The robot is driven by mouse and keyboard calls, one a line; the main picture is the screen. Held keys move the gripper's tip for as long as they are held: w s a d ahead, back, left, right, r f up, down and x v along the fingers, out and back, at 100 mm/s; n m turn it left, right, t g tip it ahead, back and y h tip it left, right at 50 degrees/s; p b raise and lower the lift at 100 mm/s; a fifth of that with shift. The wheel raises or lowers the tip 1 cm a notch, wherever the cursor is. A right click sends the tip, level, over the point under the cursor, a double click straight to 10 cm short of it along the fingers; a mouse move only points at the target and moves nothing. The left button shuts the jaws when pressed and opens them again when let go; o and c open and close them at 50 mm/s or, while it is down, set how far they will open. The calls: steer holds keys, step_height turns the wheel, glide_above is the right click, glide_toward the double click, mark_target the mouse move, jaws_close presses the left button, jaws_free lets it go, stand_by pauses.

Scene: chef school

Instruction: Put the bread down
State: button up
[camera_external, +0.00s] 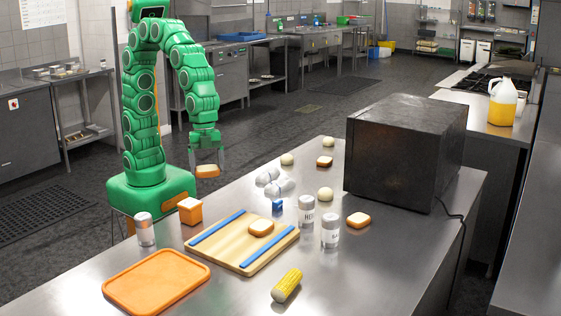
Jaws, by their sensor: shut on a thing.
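My gripper (207,164) points down at the end of my green arm, near the left edge of the steel table (400,270). It is shut on a piece of bread (207,171), which hangs above or beside the table edge; the exact height is hard to tell. Another piece of bread (261,228) lies on the wooden cutting board (228,258) with blue strips. A third piece (358,220) lies on the table right of the cans. A darker browned piece (324,161) lies farther back, left of the black oven.
The black oven box (400,150) fills the table's far right. An orange tray (157,281), corn (287,285), shakers (330,230), an orange block (190,211), a blue cube (277,205) and pale round items (325,194) stand around. The front right of the table is clear.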

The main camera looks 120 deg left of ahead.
steer(key=s+d, duration=0.2)
steer(key=d, duration=0.1)
steer(key=shift+m, duration=0.4)
steer(key=w+d+f, duration=0.2)
steer(key=w+f, duration=0.2)
steer(key=w, duration=0.5)
glide_toward(224, 232)
steer(key=shift+s+f, duration=0.3)
steer(key=shift+f, duration=0.05)
steer(key=shift+w+d+f, duration=0.2)
steer(key=shift+w+f, duration=0.5)
steer(key=shift+f, duration=1.65)
steer(key=shift+f, duration=0.15)
steer(key=o, duration=0.8)
steer(key=shift+o, duration=0.2)
